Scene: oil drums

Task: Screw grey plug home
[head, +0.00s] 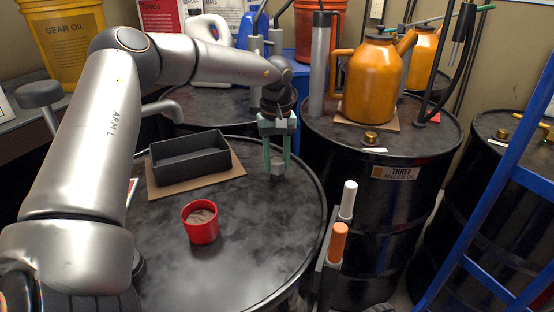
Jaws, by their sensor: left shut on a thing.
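The grey plug (278,168) is at the right part of the near black drum's top (250,215). My left gripper (277,160) points straight down over it, its greenish fingers shut on the plug. The plug looks upright and at or very close to the drum top; its lower edge and any hole under it are hidden or too small to make out. My right gripper is not in view.
A dark open tray (190,158) on brown board and a red cup (200,222) stand left on the same drum. An orange can (372,85) stands on the drum behind right. White-capped (348,200) and orange-capped (337,243) handles rise at the drum's right edge. A blue ladder (500,200) is far right.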

